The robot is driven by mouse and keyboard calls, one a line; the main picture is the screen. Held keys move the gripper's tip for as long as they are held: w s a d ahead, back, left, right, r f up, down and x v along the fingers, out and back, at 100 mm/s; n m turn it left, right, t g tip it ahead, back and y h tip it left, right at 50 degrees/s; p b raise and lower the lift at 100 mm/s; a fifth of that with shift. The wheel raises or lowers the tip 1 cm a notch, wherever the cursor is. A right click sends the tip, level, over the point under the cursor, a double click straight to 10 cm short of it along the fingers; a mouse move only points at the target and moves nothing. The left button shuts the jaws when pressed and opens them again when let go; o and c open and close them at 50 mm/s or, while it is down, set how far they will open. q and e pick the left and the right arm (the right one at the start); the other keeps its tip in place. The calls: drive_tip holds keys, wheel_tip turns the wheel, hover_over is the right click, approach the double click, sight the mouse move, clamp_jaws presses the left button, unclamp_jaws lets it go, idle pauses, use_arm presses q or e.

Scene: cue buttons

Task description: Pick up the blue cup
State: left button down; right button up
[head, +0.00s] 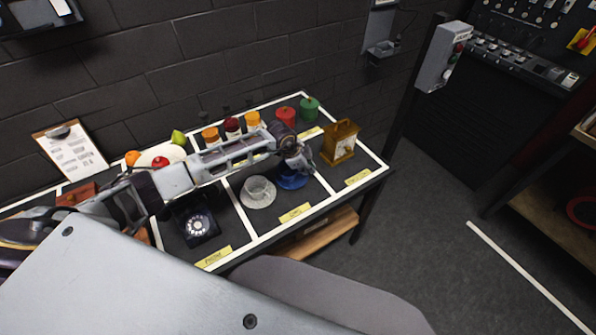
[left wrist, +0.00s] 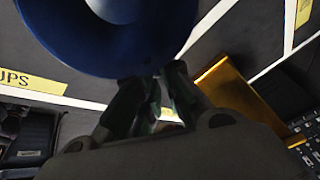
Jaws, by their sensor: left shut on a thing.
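The blue cup (left wrist: 115,40) fills the top of the left wrist view, and I look at its round shape from close up. My left gripper (left wrist: 155,85) has its fingers closed at the near edge of the blue cup; whether they pinch the rim or a handle is not clear. In the head view my left gripper (head: 300,165) is over the cups section of the table. Blue (head: 292,181) shows just below it, mostly hidden by the gripper, so I cannot tell cup from saucer there. My right gripper is not in view.
A gold clock (head: 340,141) stands close to the right. Red (head: 286,115) and green (head: 309,108) canisters stand behind. A black rotary phone (head: 197,225) is at the left. The right front table corner is clear.

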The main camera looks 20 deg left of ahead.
use_arm(q)
drive_tip(key=shift+a+f, duration=0.1)
drive_tip(key=shift+a, duration=0.05)
drive_tip(key=shift+w+r, duration=0.15)
drive_tip(key=shift+r, duration=0.75)
wheel_tip(320, 180, up, 16)
drive_tip(key=b, duration=0.1)
drive_tip(key=shift+r+b, duration=0.15)
drive_tip(key=shift+b, duration=0.25)
